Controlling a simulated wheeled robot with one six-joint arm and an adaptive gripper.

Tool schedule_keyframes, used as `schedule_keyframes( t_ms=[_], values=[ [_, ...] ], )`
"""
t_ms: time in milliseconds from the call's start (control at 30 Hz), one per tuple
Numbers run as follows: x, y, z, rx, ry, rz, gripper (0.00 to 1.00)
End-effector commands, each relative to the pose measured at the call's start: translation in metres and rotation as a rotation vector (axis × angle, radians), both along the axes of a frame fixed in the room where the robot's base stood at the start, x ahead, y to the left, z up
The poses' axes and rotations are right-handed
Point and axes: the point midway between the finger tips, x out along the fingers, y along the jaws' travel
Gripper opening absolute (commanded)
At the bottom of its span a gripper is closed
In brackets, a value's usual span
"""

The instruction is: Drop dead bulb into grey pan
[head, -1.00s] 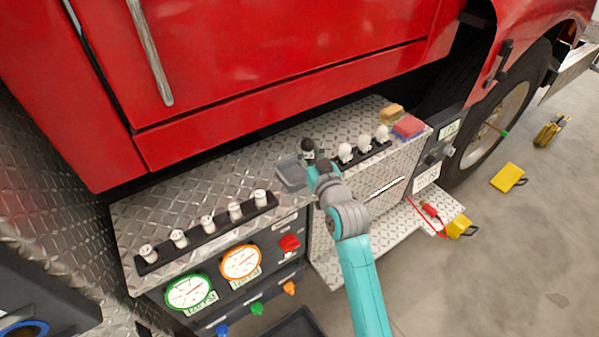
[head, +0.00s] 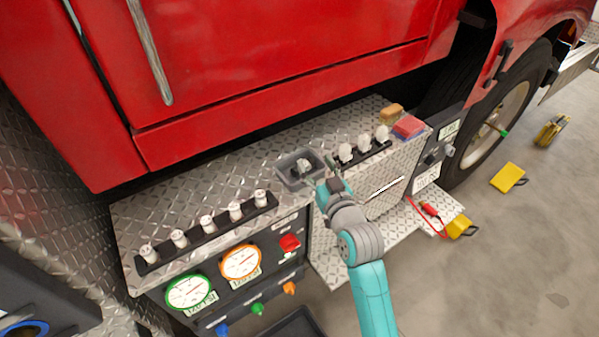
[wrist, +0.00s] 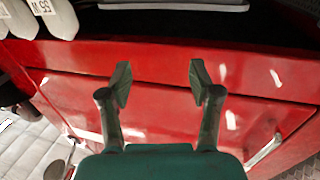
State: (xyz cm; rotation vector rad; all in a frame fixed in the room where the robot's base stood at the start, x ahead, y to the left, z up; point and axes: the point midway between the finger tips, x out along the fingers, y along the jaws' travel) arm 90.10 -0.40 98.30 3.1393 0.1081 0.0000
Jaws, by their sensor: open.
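The grey pan (head: 284,178) sits on the diamond-plate ledge, near its middle, in the head view. A small pale grey and white bulb (head: 304,166) lies inside the pan; its markings are too small to read. My gripper (head: 333,184) is just to the right of the pan and apart from the bulb. In the wrist view my gripper (wrist: 159,78) has its two fingers spread wide, with nothing between them.
Three white bulbs (head: 364,144) stand in a black rail right of the pan. Several white cylindrical pieces (head: 207,224) stand in another black rail at left. A brown sponge (head: 391,112) and red-and-blue block (head: 408,127) lie at the ledge's right end. The red truck body (head: 270,60) rises behind.

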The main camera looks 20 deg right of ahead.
Motion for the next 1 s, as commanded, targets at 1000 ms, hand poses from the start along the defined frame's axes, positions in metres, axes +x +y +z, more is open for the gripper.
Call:
schedule_keyframes(
  t_ms=[1000],
  values=[
    [-0.063,-0.004,-0.002,0.001,0.002,-0.001,0.63]
  ],
)
